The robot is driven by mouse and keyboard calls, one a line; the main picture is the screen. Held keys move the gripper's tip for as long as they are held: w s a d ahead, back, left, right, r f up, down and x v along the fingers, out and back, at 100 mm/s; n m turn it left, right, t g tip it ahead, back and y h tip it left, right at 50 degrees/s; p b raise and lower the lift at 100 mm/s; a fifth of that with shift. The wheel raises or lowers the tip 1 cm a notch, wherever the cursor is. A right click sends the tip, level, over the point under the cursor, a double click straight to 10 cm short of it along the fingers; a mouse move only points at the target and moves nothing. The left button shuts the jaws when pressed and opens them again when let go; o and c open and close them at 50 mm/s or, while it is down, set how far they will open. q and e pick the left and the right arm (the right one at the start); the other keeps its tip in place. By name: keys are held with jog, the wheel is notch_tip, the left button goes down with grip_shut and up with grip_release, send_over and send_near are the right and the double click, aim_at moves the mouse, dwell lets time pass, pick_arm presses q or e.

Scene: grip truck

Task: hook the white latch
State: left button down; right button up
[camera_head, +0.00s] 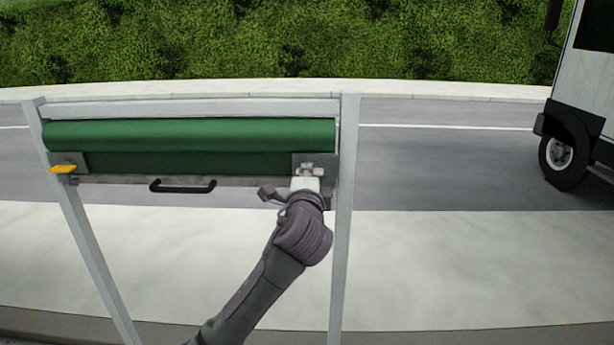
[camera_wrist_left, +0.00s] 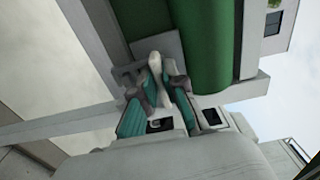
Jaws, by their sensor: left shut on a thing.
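The white latch (camera_head: 308,168) sits at the right end of the green roller's lower bar, by the right post. In the left wrist view the white latch (camera_wrist_left: 155,65) shows between my fingertips. My left gripper (camera_head: 305,183) reaches up to it from below, and in the wrist view the left gripper (camera_wrist_left: 160,95) is shut on it. The fingers partly hide the latch, and I cannot tell whether it is hooked. My right gripper is not in view.
The green roller (camera_head: 190,134) hangs in a grey frame with a post (camera_head: 345,220) close right of my gripper. A black handle (camera_head: 183,186) and a yellow latch (camera_head: 63,169) lie left. A truck (camera_head: 585,100) stands far right. Pavement below is clear.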

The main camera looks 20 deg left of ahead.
pick_arm(q)
jog(key=shift+f, duration=0.1)
jog(key=c, duration=1.2)
grip_release()
jog(key=shift+c, duration=0.2)
jog(key=v, duration=1.2)
